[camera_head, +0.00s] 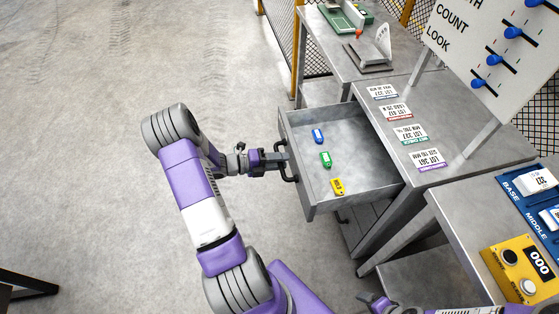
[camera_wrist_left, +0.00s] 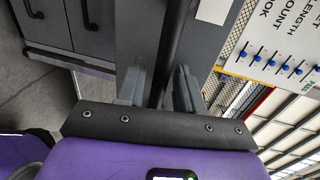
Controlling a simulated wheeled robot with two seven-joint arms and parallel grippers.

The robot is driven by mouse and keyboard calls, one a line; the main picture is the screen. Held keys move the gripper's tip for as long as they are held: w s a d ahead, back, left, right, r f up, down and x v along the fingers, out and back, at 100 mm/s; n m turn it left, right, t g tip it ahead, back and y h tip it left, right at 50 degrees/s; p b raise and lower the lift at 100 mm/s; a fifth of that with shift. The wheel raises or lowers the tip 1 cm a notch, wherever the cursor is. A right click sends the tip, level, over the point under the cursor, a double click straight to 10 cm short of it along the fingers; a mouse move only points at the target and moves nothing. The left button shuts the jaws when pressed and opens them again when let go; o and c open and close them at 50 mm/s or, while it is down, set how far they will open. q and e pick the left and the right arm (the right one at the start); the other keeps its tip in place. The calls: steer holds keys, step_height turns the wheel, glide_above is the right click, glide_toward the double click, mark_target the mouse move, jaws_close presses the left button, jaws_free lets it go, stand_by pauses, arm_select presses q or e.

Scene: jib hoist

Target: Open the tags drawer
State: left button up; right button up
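The tags drawer (camera_head: 354,190) is a grey metal drawer. In the head view it stands well pulled out to the left from under the middle table. A blue tag (camera_head: 318,136), a green tag (camera_head: 325,159) and a yellow tag (camera_head: 338,186) lie inside it. My left gripper (camera_head: 279,160) is at the dark handle (camera_head: 289,174) on the drawer's front. In the left wrist view, its two fingers (camera_wrist_left: 158,88) stand close on either side of the dark handle bar (camera_wrist_left: 174,40). My right gripper (camera_head: 377,302) shows only partly at the bottom edge.
The middle table (camera_head: 440,118) carries several lot cards, with a slider board (camera_head: 505,50) above it. A yellow counter box (camera_head: 522,268) and a blue tray (camera_head: 535,192) are on the nearer table. Open concrete floor (camera_head: 90,150) lies left of the drawer.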

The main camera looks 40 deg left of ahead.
arm_select(q)
steer(key=p+v, duration=0.1)
steer(key=v, duration=0.6)
steer(key=shift+s+p, duration=0.25)
steer(key=shift+p, duration=0.05)
steer(key=shift+a+r, duration=0.1)
stand_by(0.4)
